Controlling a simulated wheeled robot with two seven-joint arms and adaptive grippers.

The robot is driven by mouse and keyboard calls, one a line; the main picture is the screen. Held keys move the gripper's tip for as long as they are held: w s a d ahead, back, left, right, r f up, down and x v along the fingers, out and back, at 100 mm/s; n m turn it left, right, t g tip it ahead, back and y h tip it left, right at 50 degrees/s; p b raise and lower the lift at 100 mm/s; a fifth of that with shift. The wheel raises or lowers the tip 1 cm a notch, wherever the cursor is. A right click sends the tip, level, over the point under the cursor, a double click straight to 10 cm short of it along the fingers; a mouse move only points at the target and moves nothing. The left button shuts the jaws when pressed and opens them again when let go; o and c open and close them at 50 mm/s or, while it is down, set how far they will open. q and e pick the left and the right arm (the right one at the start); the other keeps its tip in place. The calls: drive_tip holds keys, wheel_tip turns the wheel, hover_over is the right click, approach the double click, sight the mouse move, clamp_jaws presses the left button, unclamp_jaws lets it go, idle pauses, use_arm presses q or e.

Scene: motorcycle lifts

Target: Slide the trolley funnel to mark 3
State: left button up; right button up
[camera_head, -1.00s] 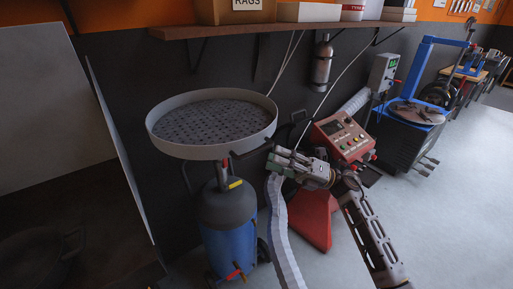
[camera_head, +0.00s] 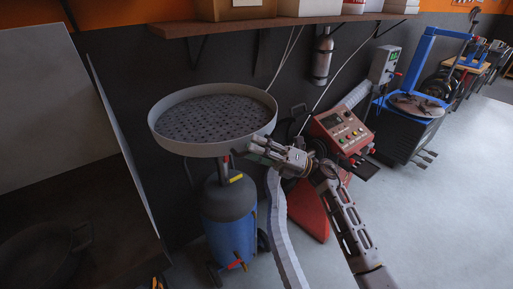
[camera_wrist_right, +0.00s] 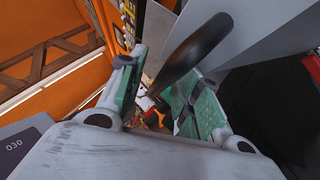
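The trolley funnel is a wide round grey pan (camera_head: 166,137) with a perforated disc inside. It stands on a column above a blue and dark-grey tank (camera_head: 228,230) on small wheels. My right gripper (camera_head: 250,150) is at the pan's right-hand rim, where the handle sits, and partly hides the handle. In the right wrist view the dark handle (camera_wrist_right: 196,48) passes between the green-padded fingers (camera_wrist_right: 156,100). The fingers are apart, with a gap beside the handle. My left gripper is not in view. No numbered mark is legible.
A red control-panel machine (camera_head: 341,131) stands close to the right of the trolley. A blue-armed machine (camera_head: 408,112) is farther right. A shelf (camera_head: 270,22) and a hanging cylinder (camera_head: 322,58) are on the wall behind. Grey floor (camera_head: 440,220) is free at right.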

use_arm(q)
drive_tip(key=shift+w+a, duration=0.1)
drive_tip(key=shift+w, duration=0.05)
use_arm(e)
drive_tip(key=shift+c, duration=0.2)
clamp_jaws()
drive_tip(key=shift+r, duration=0.1)
